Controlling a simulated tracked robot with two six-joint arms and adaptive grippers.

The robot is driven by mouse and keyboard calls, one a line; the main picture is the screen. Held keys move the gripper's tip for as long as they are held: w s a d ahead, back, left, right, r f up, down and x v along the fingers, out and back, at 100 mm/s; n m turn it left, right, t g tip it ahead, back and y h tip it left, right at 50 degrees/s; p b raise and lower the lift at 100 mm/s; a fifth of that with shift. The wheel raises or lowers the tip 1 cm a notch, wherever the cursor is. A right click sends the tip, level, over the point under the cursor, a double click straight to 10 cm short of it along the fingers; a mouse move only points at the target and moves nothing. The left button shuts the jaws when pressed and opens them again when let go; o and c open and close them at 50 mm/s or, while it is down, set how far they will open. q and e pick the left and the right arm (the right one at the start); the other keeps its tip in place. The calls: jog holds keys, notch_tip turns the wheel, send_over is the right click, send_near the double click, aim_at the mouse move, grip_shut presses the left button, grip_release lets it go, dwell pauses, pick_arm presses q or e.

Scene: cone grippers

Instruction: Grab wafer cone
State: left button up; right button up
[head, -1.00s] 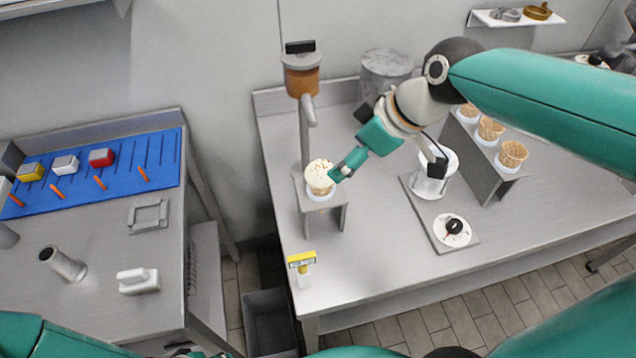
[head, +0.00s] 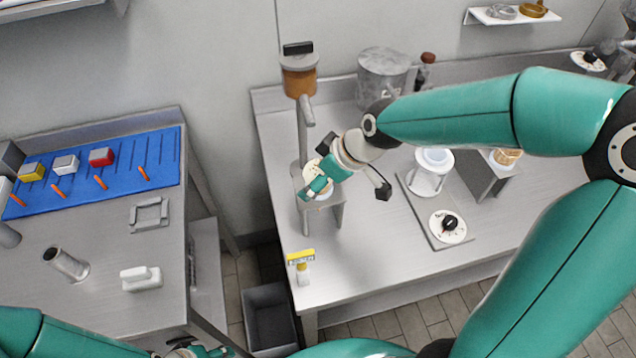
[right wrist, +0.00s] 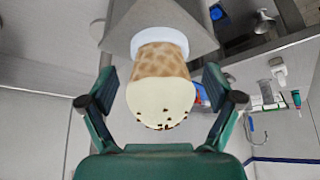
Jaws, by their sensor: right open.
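A wafer cone (right wrist: 160,62) topped with cream and dark sprinkles (right wrist: 160,100) stands in a white ring of the small metal stand (head: 338,208), below the dispenser spout. In the head view its topping (head: 311,170) is partly hidden by my right gripper (head: 350,190). In the right wrist view my right gripper (right wrist: 160,92) is open, with one finger on each side of the cone and gaps visible on both sides. Another wafer cone (head: 506,157) sits in the rack at right, mostly behind my arm. Only part of my left gripper (head: 200,350) shows at the bottom edge.
The brown dispenser (head: 300,80) and its pipe rise behind the stand. A white cup holder (head: 431,172) and a dial (head: 448,226) are right of it. A yellow-topped item (head: 301,262) stands near the table's front left corner. A bin (head: 269,318) is below.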

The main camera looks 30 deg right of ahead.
jog(key=shift+c, duration=0.3)
jog(key=c, duration=0.8)
jog(key=shift+r, duration=0.15)
